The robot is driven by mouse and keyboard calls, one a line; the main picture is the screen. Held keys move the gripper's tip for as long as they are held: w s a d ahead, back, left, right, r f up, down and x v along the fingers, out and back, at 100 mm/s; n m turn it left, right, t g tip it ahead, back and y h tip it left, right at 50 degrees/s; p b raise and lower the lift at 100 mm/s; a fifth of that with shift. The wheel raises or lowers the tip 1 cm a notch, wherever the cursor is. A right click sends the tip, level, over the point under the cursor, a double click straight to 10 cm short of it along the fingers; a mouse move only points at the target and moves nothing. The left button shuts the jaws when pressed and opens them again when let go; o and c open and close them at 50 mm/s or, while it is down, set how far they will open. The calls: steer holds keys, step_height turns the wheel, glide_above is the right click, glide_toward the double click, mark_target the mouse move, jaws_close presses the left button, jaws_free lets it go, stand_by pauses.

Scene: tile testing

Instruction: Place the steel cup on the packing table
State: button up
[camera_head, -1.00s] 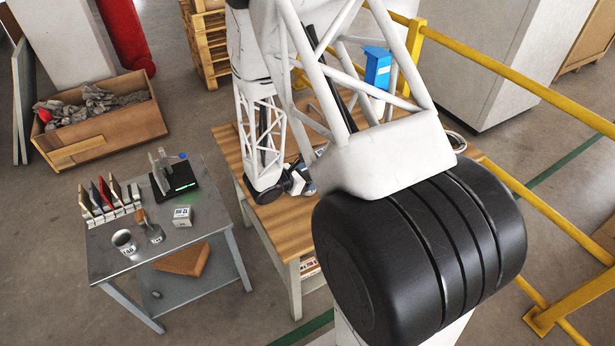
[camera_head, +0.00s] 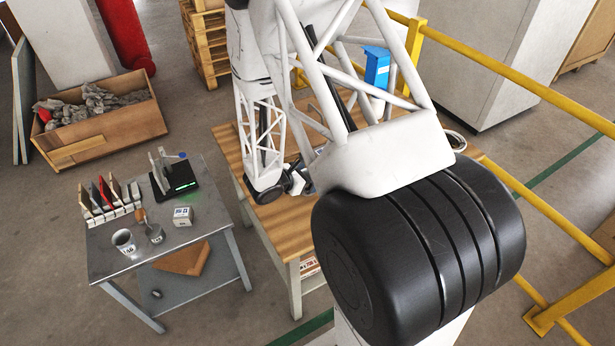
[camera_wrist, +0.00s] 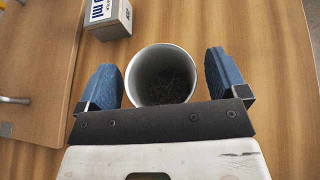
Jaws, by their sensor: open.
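In the wrist view a round grey metal cup (camera_wrist: 161,75) stands upright with its open mouth towards the camera, its inside dark. It is on the wooden top of the packing table (camera_wrist: 275,40), which also shows in the head view (camera_head: 268,217). My gripper (camera_wrist: 163,78) is open, with one blue finger on each side of the cup and a visible gap on both sides. In the head view my gripper (camera_head: 300,182) is low over the table, and the arm hides most of it and the cup.
A small labelled box (camera_wrist: 107,18) is just beyond the left finger. The steel table (camera_head: 115,268) at left holds a cup marked 146 (camera_head: 123,242), a second small vessel (camera_head: 155,234), a white cube (camera_head: 182,216) and tiles in a rack (camera_head: 108,198). Yellow railings (camera_head: 540,215) stand at right.

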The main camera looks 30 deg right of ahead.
steer(key=shift+r, duration=0.15)
steer(key=v, duration=1.2)
stand_by(0.7)
steer(key=s+r+m+g+y, duration=0.2)
steer(key=s+r+m, duration=0.3)
steer(key=r, duration=0.3)
steer(key=s+r+m+g+y, duration=0.1)
steer(key=s+r+m+y, duration=0.1)
steer(key=s+r+m, duration=0.45)
steer(key=s+a+r+m+t+y, duration=0.1)
steer(key=s+a+r+m+y, duration=0.3)
steer(key=s+r, duration=0.3)
steer(key=s+a+r+m+t+y, duration=0.2)
steer(key=s+a+r+m+y, duration=0.1)
steer(key=s+r, duration=0.4)
step_height(320, 180, up, 3)
steer(key=shift+s+a+f+m+t+y, duration=0.15)
steer(key=shift+a+m+t+y, duration=0.25)
steer(key=shift+y, duration=0.4)
